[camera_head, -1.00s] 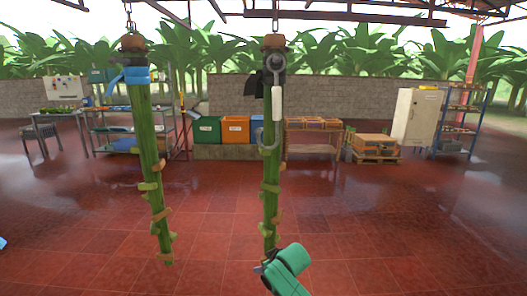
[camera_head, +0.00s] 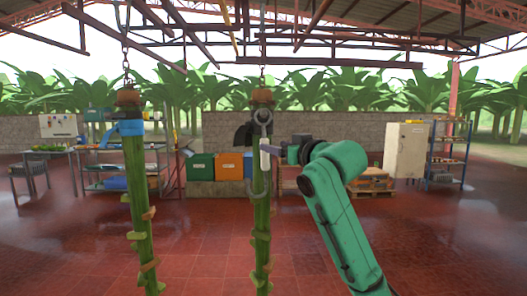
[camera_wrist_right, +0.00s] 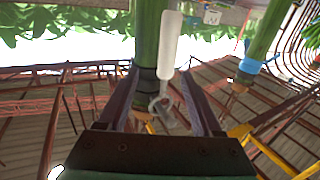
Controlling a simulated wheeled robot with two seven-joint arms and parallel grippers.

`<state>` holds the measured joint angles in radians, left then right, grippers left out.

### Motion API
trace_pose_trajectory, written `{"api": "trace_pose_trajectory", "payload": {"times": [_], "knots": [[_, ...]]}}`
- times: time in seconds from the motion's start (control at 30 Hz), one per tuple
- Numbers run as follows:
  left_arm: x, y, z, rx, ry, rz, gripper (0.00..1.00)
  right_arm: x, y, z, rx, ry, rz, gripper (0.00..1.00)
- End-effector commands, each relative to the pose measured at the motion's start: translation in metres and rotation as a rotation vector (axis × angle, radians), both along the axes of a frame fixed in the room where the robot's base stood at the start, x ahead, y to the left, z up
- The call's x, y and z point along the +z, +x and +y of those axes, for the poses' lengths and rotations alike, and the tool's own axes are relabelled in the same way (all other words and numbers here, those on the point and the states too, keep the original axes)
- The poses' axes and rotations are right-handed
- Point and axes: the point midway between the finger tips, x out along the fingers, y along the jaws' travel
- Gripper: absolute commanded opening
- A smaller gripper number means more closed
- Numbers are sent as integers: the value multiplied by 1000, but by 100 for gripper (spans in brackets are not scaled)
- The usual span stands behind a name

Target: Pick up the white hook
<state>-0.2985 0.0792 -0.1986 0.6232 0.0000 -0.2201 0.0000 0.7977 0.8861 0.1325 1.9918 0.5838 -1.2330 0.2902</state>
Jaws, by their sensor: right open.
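The white hook (camera_head: 265,160) hangs upright against the right green stem (camera_head: 261,215). It has a grey ring on top, a white grip and a curved grey end partly hidden by my gripper and the stem. In the right wrist view its white grip (camera_wrist_right: 171,40) and ring lie in line with the gap between my fingers. My right gripper (camera_head: 275,150) is open beside the grip, coming from the right; in the wrist view its two fingers (camera_wrist_right: 160,85) stand apart. I cannot tell whether they touch the hook. My left gripper is not in view.
A second green stem (camera_head: 135,190) with a blue band hangs to the left. Green, orange and blue bins (camera_head: 229,167) stand behind by the wall. A white cabinet (camera_head: 405,150) and blue shelf are at the right. The red floor between is clear.

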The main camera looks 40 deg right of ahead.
Motion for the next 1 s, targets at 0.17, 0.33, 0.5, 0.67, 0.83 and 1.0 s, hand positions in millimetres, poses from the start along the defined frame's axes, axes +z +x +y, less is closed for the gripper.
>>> {"api": "trace_pose_trajectory", "payload": {"times": [0.17,0.33,0.5,0.67,0.83,1.0], "knots": [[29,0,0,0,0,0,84,8,27,1,1,1,4,67],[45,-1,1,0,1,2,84,5,56,-2,0,-1,2,67],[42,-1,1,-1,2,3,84,0,58,-3,0,-2,0,67],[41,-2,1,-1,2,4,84,0,58,-2,0,-2,0,29],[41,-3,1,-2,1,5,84,0,58,-3,0,-2,0,0],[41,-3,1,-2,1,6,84,1,58,-3,0,-2,-2,0]]}}
